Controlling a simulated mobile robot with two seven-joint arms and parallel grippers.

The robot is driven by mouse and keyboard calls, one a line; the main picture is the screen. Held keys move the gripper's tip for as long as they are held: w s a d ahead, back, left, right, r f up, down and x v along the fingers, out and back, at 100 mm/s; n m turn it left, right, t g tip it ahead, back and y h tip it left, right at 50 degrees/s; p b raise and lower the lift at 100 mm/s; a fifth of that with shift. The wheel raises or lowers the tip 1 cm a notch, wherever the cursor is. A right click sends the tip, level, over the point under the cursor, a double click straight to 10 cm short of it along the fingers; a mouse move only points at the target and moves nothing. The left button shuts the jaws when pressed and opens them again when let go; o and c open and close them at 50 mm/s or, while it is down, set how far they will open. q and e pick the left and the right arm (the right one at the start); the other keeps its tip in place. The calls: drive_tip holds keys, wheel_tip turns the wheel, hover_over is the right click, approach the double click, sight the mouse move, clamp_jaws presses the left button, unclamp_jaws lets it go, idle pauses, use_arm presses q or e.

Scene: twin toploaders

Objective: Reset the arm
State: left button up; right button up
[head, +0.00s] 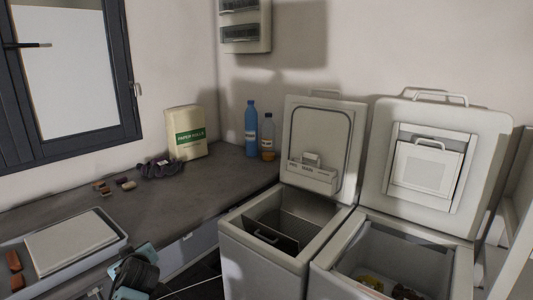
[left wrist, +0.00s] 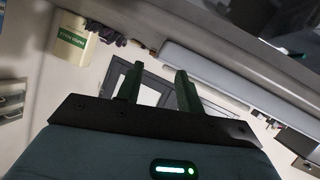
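My left gripper (left wrist: 156,84) shows in the left wrist view with its two dark green fingers apart and nothing between them. A teal and black part of my arm (head: 135,275) shows at the bottom of the head view, in front of the counter; no fingertips can be made out there. My right gripper is in neither view. Two white toploaders stand at the right of the head view, the left toploader (head: 235,232) and the right toploader (head: 320,285), both with lids raised.
A dark counter (head: 150,215) runs along the wall. It bears a paper bag (head: 186,133), a blue bottle (head: 251,130), a bottle with orange contents (head: 268,138), small brown pieces (head: 103,187) and a tray (head: 122,243). A thin pale cable (head: 200,286) crosses below.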

use_arm(q)
drive_tip(key=s+d+f+m+h, duration=0.3)
drive_tip(key=s+d+f+m, duration=0.1)
drive_tip(key=s+f, duration=0.65)
drive_tip(key=s+d+f+m+h, duration=0.2)
drive_tip(key=s+d+f+m, duration=0.15)
drive_tip(key=s+f, duration=0.65)
drive_tip(key=s+d+f+m+h, duration=0.1)
drive_tip(key=s+d+f, duration=0.1)
drive_tip(key=s, duration=0.6)
drive_tip(key=s+d+f+m+g+h, duration=0.1)
drive_tip(key=s+d, duration=0.3)
drive_tip(key=s, duration=0.5)
drive_tip(key=s+d+f+m+g+h, duration=0.1)
drive_tip(key=s+d+f+m+h, duration=0.1)
drive_tip(key=s, duration=0.7)
drive_tip(key=shift+s+d+f+h, duration=0.2)
drive_tip(key=shift+d+f+h, duration=0.2)
drive_tip(key=shift+d, duration=0.1)
